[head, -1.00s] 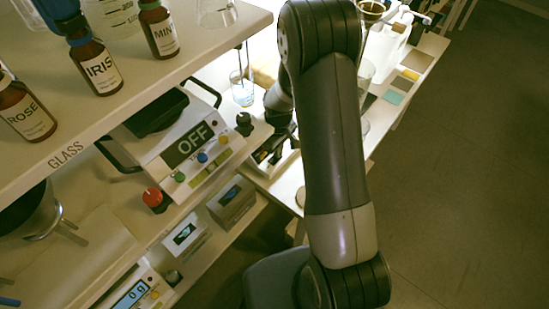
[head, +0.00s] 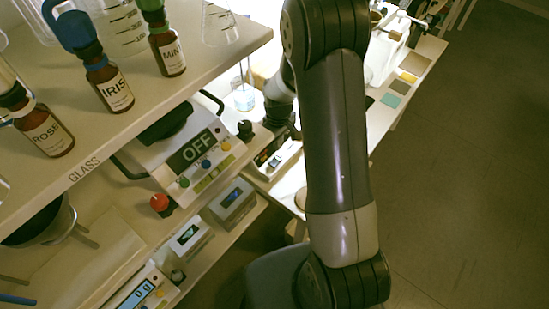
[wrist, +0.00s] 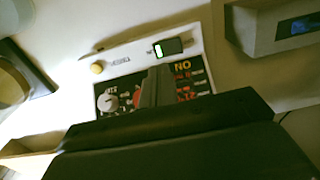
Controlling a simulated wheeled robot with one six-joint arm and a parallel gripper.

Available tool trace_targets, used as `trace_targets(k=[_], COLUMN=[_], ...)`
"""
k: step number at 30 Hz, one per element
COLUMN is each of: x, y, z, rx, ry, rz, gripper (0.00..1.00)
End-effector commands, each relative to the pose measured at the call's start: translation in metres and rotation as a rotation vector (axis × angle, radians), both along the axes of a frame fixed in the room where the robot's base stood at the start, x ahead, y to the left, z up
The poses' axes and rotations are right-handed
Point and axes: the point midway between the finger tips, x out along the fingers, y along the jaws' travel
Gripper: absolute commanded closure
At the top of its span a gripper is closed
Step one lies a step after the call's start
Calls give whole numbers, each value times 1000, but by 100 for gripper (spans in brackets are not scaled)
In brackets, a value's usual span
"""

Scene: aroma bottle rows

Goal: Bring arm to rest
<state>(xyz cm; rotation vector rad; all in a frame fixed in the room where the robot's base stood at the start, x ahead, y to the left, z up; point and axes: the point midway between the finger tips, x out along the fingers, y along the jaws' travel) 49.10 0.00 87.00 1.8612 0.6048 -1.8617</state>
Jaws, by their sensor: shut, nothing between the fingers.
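In the wrist view my gripper (wrist: 156,88) is shut and empty. Its dark fingers stand in front of a white device with a black control panel (wrist: 188,84), a yellow knob and a small lit display. The fingers cover part of a red control on that panel. I cannot tell whether the fingertips touch it. In the head view my arm is raised and bent, and its forearm hides the fingers.
Rose, Iris (head: 115,93) and Mint (head: 170,55) bottles stand on the upper shelf marked "GLASS". Below is a white device showing "OFF" (head: 190,151) with a red knob (head: 160,202). A scale (head: 141,294) sits lower left. Open floor (head: 460,190) lies right.

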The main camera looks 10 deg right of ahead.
Motion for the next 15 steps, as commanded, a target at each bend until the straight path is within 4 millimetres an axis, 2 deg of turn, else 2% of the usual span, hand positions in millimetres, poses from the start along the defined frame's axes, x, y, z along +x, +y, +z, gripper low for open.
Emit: trace_targets(k=[1, 4, 15], x=[0, 0, 0], y=[0, 0, 0], z=[7, 11, 8], rx=[0, 0, 0], ry=[-1, -1, 0], rz=[0, 0, 0], gripper=[100, 100, 100])
